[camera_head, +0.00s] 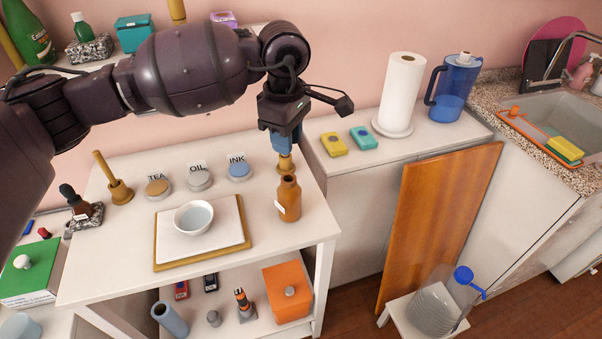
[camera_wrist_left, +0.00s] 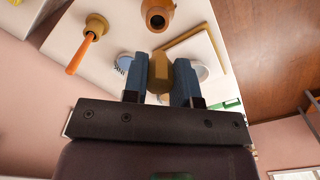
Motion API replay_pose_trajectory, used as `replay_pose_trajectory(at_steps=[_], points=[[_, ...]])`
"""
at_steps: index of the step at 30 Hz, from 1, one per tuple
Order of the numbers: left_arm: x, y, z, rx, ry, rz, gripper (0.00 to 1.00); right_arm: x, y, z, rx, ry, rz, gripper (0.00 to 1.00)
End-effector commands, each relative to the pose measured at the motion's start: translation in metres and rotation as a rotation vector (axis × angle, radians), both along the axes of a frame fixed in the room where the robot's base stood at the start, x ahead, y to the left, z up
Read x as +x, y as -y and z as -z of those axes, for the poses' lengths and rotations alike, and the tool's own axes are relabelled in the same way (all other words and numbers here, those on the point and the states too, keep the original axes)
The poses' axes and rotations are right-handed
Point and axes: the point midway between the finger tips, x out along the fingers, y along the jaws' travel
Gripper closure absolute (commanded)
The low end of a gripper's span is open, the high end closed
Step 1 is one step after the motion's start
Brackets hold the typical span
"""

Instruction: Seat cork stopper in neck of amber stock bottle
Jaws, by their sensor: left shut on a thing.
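The amber stock bottle (camera_head: 289,204) stands upright near the right end of the white table, with a pale label on its side. My left gripper (camera_head: 286,143) points down over it, shut on the tan cork stopper (camera_head: 285,163). The stopper also shows between the blue fingers in the left wrist view (camera_wrist_left: 158,85). In that view the bottle's mouth (camera_wrist_left: 157,18) is dark and uncovered, apart from the stopper. In the head view the stopper's lower end is just above the bottle's neck. My right gripper is in neither view.
Left of the bottle, a white bowl (camera_head: 194,218) stands on a white board with a wooden edge (camera_head: 203,262). A wooden-handled tool (camera_head: 115,180) stands at left. A lower shelf holds several items.

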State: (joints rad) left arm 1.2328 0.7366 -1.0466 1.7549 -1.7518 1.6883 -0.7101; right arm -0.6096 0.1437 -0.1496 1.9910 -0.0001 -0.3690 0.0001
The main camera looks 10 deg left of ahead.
Motion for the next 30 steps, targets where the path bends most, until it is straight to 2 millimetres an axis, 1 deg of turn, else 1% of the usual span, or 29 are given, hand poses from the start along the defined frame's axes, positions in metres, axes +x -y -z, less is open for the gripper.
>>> replay_pose_trajectory(at_steps=[14, 19, 23, 30], points=[[0.0, 0.001, -0.002, 0.0, -0.001, -0.002, 0.99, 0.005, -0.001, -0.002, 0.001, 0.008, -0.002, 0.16], [0.0, 0.001, 0.001, 0.0, -0.001, -0.002, 0.99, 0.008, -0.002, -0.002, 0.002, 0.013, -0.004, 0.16], [0.0, 0.001, 0.007, 0.001, -0.002, -0.002, 0.99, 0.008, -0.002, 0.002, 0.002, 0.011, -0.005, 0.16], [0.0, 0.001, 0.028, 0.0, -0.004, -0.002, 0.99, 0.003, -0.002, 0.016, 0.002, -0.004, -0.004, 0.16]])
